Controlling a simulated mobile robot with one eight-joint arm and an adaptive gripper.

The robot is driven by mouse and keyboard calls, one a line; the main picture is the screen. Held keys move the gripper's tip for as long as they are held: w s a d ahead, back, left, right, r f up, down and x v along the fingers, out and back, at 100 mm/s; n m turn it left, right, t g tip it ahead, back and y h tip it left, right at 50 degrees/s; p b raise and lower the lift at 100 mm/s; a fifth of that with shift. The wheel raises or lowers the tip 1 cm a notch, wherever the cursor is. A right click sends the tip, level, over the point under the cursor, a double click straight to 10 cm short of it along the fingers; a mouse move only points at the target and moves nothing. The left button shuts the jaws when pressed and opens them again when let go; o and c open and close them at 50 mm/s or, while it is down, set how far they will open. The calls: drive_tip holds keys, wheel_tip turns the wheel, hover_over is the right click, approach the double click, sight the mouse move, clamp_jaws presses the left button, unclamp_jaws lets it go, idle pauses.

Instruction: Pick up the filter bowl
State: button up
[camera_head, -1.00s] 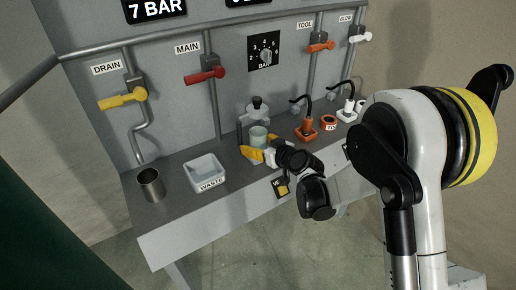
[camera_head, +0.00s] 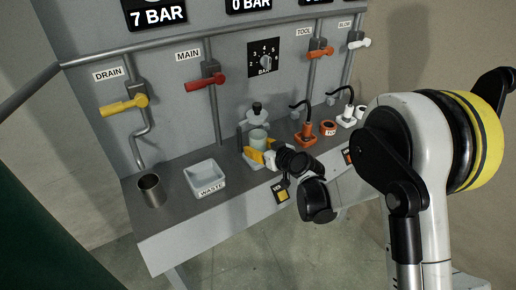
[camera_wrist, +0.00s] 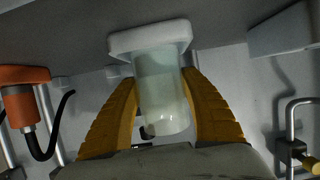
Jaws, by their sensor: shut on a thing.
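The filter bowl (camera_wrist: 162,98) is a pale, translucent cylinder between the two yellow fingers of my gripper (camera_wrist: 161,77) in the wrist view. My gripper is shut on it, one finger on each side. The bowl's one end meets a white block (camera_wrist: 150,38). I cannot tell whether they touch or are apart. In the head view the bowl (camera_head: 258,137) stands upright at the bench's back, below a grey filter head with a black knob (camera_head: 257,108). My gripper (camera_head: 262,154) reaches it from the front right and hides its lower part.
A white WASTE tray (camera_head: 208,192) and a metal cup (camera_head: 152,189) stand left on the grey bench. Orange (camera_head: 309,134) and white (camera_head: 348,115) fittings with black hoses stand right. Red (camera_head: 205,83) and yellow (camera_head: 124,105) valve handles are on the panel above.

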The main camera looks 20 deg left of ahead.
sight(263, 142)
drive_tip(key=shift+r, duration=0.6)
drive_tip(key=shift+r+p, duration=0.7)
drive_tip(key=shift+r, duration=0.25)
drive_tip(key=d+r+p, duration=0.3)
drive_tip(key=d+r, duration=0.3)
drive_tip(key=d, duration=0.5)
drive_tip(key=shift+d+r+p, duration=0.2)
drive_tip(key=shift+r+p, duration=0.05)
drive_tip(key=shift+p, duration=0.05)
